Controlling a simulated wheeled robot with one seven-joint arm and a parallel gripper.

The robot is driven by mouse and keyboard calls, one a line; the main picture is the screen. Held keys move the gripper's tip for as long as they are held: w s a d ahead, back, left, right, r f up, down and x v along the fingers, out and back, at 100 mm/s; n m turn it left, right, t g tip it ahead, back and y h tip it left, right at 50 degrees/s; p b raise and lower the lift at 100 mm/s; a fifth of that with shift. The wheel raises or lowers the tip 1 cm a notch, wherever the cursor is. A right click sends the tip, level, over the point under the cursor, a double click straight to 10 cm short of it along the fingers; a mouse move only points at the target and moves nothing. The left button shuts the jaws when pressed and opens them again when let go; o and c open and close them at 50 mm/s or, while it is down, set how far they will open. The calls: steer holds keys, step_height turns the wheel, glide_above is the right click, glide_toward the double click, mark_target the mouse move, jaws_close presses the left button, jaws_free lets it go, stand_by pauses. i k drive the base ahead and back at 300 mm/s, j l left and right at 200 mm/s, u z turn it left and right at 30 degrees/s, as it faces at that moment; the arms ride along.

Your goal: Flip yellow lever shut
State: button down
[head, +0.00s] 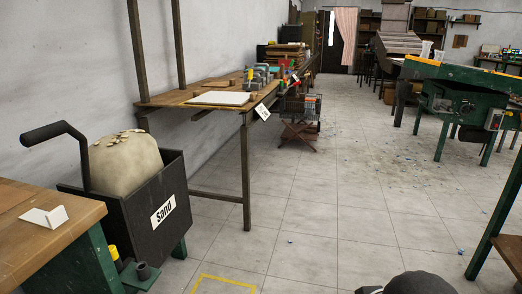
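A small upright yellow piece (249,75) stands on the long wooden workbench (180,96), beside a group of grey metal fixtures (262,74). It may be the yellow lever, but it is too small and far to tell its shape or whether it is open or shut. Another short yellow piece (115,254) with a dark top shows low at the left, by the sand bin. I cannot tell if it is a lever. My gripper's fingers are not in view. A dark rounded part at the bottom edge, right of centre, seems to be mine.
A black bin labelled "sand" (165,211) with a bent handle stands at the left, beside a wooden table (30,215). A green machine (460,95) stands at the right. A yellow floor marking (225,281) lies in front. The tiled floor between is clear apart from small scraps.

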mark_target(250, 71)
steer(key=i, duration=3.25)
